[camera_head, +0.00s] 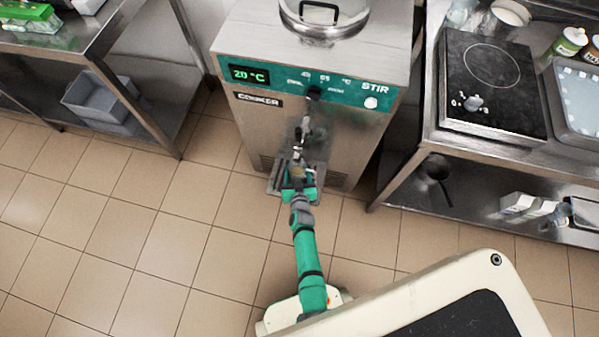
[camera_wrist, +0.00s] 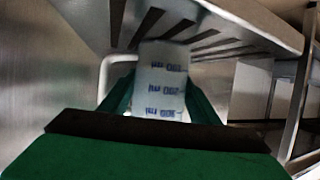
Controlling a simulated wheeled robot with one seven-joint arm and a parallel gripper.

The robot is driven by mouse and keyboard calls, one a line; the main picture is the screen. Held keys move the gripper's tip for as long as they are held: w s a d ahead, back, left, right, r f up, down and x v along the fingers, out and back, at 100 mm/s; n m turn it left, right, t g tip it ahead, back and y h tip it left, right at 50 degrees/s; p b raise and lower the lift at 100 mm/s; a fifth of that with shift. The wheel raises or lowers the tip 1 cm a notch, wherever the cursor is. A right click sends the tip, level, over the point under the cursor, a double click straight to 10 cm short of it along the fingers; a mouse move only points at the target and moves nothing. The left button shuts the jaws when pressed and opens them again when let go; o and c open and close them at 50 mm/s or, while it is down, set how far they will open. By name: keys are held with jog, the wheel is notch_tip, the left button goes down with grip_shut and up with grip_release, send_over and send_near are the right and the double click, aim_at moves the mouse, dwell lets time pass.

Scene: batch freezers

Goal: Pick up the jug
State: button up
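The jug (camera_wrist: 162,75) is a pale, translucent vessel with blue volume marks that read upside down in the wrist view. It is at the picture's middle, in front of a slotted metal tray. My gripper (camera_wrist: 160,98) has one green finger on each side of the jug. The fingertips are close to its sides, but I cannot tell whether both touch it. In the head view my gripper (camera_head: 297,172) is low at the front of the cooker, and my arm hides most of the jug there.
The cooker (camera_head: 300,60) has a 20 °C display and a STIR knob; its tray (camera_head: 272,186) juts out at the front. A steel table (camera_head: 425,125) with a hob (camera_head: 490,80) stands right. A shelf unit (camera_head: 85,50) stands left. The floor (camera_head: 130,220) at left is clear.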

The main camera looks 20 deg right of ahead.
jog(key=c, duration=0.7)
jog(key=shift+o, duration=0.2)
jog(key=shift+r, duration=0.2)
